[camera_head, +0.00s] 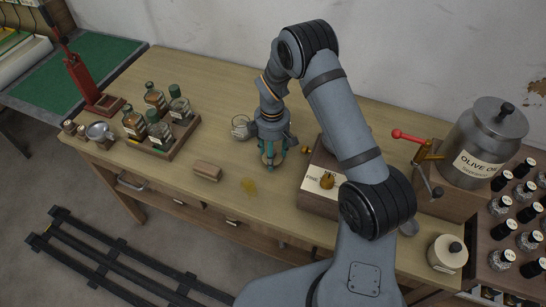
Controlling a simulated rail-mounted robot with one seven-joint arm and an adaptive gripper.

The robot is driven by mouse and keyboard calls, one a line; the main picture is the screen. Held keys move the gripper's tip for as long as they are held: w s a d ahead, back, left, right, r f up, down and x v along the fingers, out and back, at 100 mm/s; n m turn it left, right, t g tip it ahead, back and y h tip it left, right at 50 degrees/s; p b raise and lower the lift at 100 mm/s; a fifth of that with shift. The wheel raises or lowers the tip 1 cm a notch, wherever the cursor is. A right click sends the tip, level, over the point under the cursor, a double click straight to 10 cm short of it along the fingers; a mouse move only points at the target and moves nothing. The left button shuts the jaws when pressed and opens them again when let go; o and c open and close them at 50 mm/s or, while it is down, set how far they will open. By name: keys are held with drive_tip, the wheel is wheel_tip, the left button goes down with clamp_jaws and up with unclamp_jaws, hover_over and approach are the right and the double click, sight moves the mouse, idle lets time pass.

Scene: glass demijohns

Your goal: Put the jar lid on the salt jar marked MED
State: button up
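I cannot read the word MED on any jar in the head view. A squat cream jar (447,254) with a black knob on top stands at the table's front right; its label is too small to read. A small clear glass jar (240,128) lies or stands just left of my gripper; its exact pose is unclear. My gripper (270,160) points down over the middle of the table, with teal fingers close to the tabletop. Whether it holds a lid or is open cannot be told. No loose jar lid can be made out for certain.
A wooden tray (150,146) of several bottles stands left, near a red lever press (88,82). A wooden block (207,171) lies front centre. An OLIVE OIL canister (480,145) stands right, beside several black-capped jars (505,205).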

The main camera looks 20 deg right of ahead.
clamp_jaws()
drive_tip(key=shift+r, duration=0.15)
drive_tip(key=shift+r+p, duration=0.7)
drive_tip(key=shift+r, duration=0.15)
drive_tip(key=shift+r+p, duration=1.8)
drive_tip(key=shift+r, duration=0.75)
